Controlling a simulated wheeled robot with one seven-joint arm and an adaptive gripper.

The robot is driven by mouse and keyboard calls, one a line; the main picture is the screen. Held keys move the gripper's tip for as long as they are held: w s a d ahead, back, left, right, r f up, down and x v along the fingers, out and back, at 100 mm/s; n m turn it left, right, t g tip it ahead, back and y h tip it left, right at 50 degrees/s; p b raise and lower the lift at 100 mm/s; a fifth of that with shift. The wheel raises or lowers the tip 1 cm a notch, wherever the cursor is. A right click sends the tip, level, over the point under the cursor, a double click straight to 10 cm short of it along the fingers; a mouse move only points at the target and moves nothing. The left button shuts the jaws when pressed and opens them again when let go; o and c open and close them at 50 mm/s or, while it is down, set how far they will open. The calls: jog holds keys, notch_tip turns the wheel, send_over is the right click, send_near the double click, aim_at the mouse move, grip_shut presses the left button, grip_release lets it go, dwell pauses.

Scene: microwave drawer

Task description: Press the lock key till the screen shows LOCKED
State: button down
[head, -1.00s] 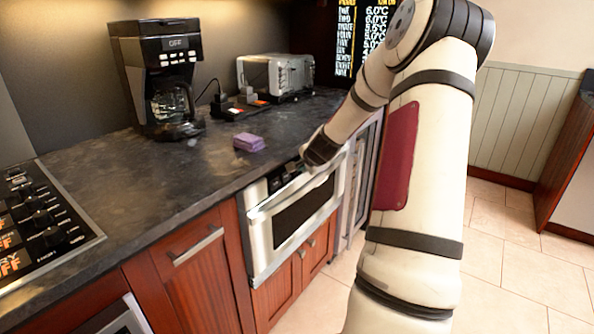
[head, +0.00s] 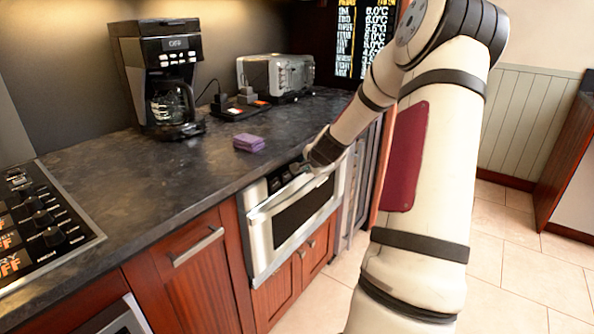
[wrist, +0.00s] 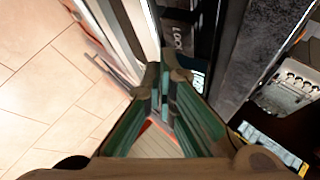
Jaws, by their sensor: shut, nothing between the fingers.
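The microwave drawer (head: 300,220) is built in under the counter, with a steel handle across its front. Its dark control panel (head: 286,178) lies along the top, partly covered by my gripper (head: 318,168) at the right end. In the wrist view, the lettering LOCK (wrist: 179,40) shows on the dark panel just beyond my gripper (wrist: 165,82). The fingers are shut with nothing between them. I cannot tell whether the tips touch the panel. A small lit patch (wrist: 199,80) shows right of the fingertips, mostly hidden; its text is unreadable.
The dark counter (head: 130,190) runs above the drawer, holding a purple block (head: 249,142), a coffee maker (head: 160,75) and a toaster (head: 275,74). A cooktop (head: 40,225) is at the left. The tiled floor (head: 520,250) at the right is open.

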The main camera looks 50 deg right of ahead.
jog(key=s, duration=0.1)
jog(key=s+p, duration=0.1)
jog(key=s, duration=0.1)
jog(key=s+r, duration=0.1)
jog(key=s, duration=0.1)
jog(key=shift+d+p, duration=0.25)
jog(key=shift+p, duration=0.15)
dwell(0.9)
